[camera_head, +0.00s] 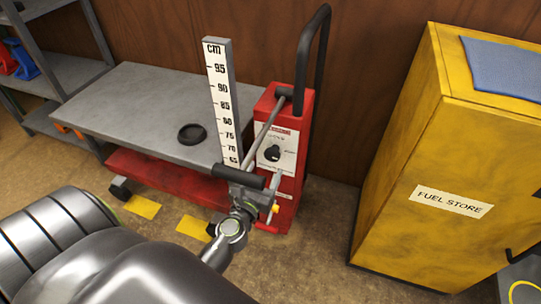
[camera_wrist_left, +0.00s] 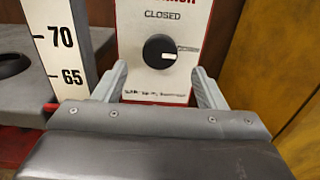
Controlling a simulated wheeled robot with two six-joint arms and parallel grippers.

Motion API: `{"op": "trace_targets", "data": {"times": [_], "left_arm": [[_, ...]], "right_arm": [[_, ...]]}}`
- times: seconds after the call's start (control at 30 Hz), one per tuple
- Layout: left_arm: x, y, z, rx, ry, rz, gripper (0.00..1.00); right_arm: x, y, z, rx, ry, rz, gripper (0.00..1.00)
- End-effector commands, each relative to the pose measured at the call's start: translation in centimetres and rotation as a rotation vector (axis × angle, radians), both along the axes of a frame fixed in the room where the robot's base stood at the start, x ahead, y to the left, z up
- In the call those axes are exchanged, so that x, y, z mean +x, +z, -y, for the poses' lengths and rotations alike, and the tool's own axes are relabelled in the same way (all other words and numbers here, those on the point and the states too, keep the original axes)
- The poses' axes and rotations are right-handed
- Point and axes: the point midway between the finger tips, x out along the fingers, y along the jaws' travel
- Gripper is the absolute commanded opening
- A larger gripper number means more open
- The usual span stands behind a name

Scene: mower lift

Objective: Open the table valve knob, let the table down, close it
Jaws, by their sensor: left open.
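The round black valve knob (camera_head: 273,153) sits on a white panel on the red column (camera_head: 290,195). In the left wrist view the knob (camera_wrist_left: 158,51) has its pale mark pointing right, away from the word CLOSED above it. My left gripper (camera_wrist_left: 161,78) is open, its two fingers apart below and either side of the knob, with nothing between them. In the head view my left gripper (camera_head: 274,184) is just below the panel, partly hidden by the black lever grip. The grey table (camera_head: 120,95) stands by the height scale (camera_head: 223,105), near its lower marks.
A black-gripped lever (camera_head: 240,176) slopes down in front of the column. A black round dish (camera_head: 191,134) lies on the table. A yellow fuel store cabinet (camera_head: 430,170) stands right. Yellow floor marks (camera_head: 140,207) lie by the table. Shelves (camera_head: 60,75) stand at left.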

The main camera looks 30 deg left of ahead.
Motion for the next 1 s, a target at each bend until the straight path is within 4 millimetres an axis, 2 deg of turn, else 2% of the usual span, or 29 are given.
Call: {"op": "trace_targets", "data": {"times": [0.1,0.3,0.5,0.77,1.0], "left_arm": [[2.2,0.1,-0.5,0.002,-0.002,0.001,0.65],[4.7,0.0,-1.1,0.001,-0.001,0.001,0.65],[5.7,0.0,-1.4,0.001,0.0,0.0,0.65],[5.7,0.0,-1.4,0.0,0.0,0.0,0.65],[5.7,0.0,-1.4,0.001,0.0,0.0,0.33]], "right_arm": [[-0.3,-0.4,0.2,-0.004,0.004,0.0,0.83],[-0.5,-0.8,0.3,-0.007,0.006,0.001,0.83],[-0.6,-0.9,0.3,-0.008,0.006,0.002,0.83],[-0.6,-0.9,0.3,-0.008,0.006,0.002,0.83],[-0.6,-0.9,0.3,-0.008,0.006,0.002,0.83]]}}
